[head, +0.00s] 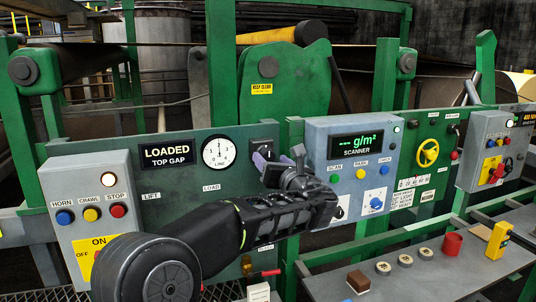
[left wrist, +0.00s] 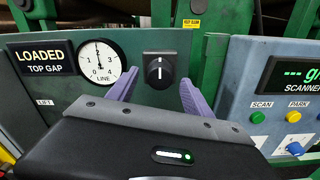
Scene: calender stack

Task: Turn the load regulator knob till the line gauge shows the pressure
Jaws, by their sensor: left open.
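The line gauge (head: 217,152) is a round white dial marked LINE on the green panel; its thin needle points nearly straight up in the left wrist view (left wrist: 98,62). A black rotary knob (left wrist: 159,71) with a white mark pointing up sits on a dark square plate right of the gauge. I take it as the load regulator knob, as its label is hidden. In the head view my arm partly covers its plate (head: 264,133). My left gripper (left wrist: 156,90) is open, its purple fingers on either side of the knob in the picture; contact is not visible. My right gripper is not in view.
A LOADED TOP GAP sign (head: 166,154) is left of the gauge. The grey scanner box (head: 317,150) with buttons is close on the right. A grey button box (head: 90,165) is at far left. A bench (head: 440,274) with small items lies at lower right.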

